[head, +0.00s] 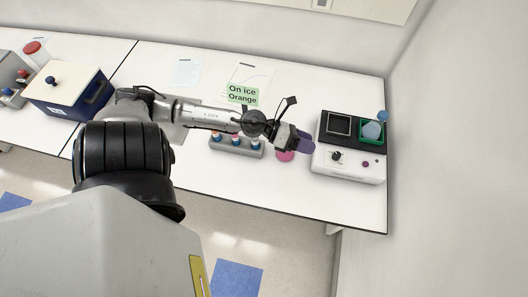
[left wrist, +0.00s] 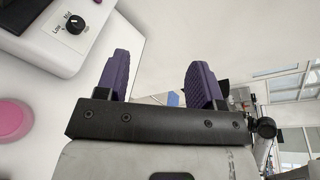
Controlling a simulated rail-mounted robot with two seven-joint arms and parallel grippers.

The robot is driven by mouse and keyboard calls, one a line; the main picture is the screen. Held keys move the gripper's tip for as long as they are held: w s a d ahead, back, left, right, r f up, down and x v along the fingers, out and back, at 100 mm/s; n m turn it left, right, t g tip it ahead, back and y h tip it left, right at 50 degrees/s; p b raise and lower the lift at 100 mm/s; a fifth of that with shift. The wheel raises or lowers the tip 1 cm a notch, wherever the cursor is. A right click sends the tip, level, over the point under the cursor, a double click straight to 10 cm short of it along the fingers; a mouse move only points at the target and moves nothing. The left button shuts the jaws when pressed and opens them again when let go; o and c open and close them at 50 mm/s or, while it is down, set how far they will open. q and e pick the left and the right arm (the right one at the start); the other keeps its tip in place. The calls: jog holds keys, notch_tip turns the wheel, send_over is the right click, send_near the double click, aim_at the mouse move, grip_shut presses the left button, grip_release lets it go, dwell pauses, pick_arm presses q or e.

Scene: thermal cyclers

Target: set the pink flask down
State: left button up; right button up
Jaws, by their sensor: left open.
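The pink flask (head: 285,156) stands on the white bench, left of the white device, and is partly hidden by my left gripper in the head view. In the left wrist view its round pink shape (left wrist: 12,120) is cut off by the left edge. My left gripper (head: 307,143) is open with purple fingers, above and to the right of the flask. In the left wrist view nothing is between its fingers (left wrist: 157,80), and the flask is apart from them. My right gripper is in neither view.
The white device (head: 348,165) with knobs stands right of my gripper; a blue item (head: 372,131) sits in its green square. A grey rack (head: 236,147) with several capped tubes is left of the flask. A green sign (head: 242,94) reads "On ice Orange". The front bench is clear.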

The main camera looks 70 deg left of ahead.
pick_arm(q)
jog(key=s+d+f+n+g+y, duration=0.4)
jog(key=s+d+n, duration=0.2)
jog(key=n, duration=1)
jog(key=s+d+f+n+g+y, duration=0.4)
jog(key=s+n, duration=0.7)
jog(key=n, duration=0.5)
jog(key=shift+d+f+g, duration=0.2)
jog(key=shift+d+g, duration=0.6)
jog(key=shift+d, duration=0.45)
jog(key=shift+c, duration=0.3)
